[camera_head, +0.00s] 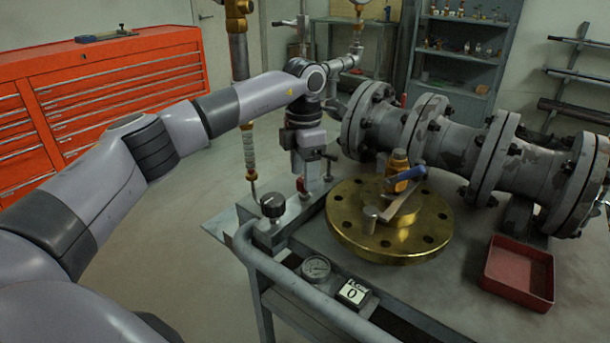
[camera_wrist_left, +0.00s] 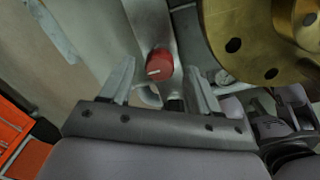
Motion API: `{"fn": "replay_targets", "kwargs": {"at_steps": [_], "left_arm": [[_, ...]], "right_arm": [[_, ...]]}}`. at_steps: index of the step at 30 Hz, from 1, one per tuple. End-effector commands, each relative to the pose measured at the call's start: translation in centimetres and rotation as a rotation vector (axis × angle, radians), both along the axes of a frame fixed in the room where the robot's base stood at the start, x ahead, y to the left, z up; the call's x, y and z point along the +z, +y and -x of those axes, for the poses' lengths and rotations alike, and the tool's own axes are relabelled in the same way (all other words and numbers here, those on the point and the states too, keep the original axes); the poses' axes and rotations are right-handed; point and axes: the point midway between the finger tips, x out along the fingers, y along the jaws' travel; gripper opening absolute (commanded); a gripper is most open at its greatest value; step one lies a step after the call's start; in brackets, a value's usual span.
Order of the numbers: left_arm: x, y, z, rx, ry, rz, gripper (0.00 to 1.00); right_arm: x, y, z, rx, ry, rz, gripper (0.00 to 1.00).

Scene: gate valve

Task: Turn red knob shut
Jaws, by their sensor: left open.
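The red knob (camera_head: 301,185) stands on the cart's top plate, below my left gripper (camera_head: 313,168) in the head view. In the left wrist view the red knob (camera_wrist_left: 159,64) is round with a white pointer line. My left gripper (camera_wrist_left: 160,70) is open and points down. Its fingers lie to either side of the knob in that view, and the knob appears beyond the tips, not gripped. The exact gap in height is hard to tell. My right gripper is in neither view.
A black knob (camera_head: 272,206), gauge (camera_head: 316,267) and counter (camera_head: 354,292) sit nearer. A red tray (camera_head: 519,272) is at right; large pipes (camera_head: 450,145) lie behind.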

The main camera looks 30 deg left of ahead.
Motion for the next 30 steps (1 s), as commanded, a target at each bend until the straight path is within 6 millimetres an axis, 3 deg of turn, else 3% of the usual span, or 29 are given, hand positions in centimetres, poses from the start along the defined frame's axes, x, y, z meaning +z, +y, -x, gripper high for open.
{"fn": "replay_targets", "kwargs": {"at_steps": [4, 12, 18, 30], "left_arm": [[-1.2, 0.0, 0.0, 0.0, 0.0, 0.0, 0.61], [-1.3, 0.0, 0.0, 0.0, -0.001, 0.0, 0.61], [-1.3, 0.0, 0.0, 0.0, -0.001, 0.0, 0.05], [-1.1, 0.0, 0.0, -0.064, -0.001, 0.001, 0.05]], "right_arm": [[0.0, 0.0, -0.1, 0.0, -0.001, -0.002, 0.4], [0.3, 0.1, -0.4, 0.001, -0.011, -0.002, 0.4], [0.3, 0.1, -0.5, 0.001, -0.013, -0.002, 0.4], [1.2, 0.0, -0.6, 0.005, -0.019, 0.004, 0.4]]}}
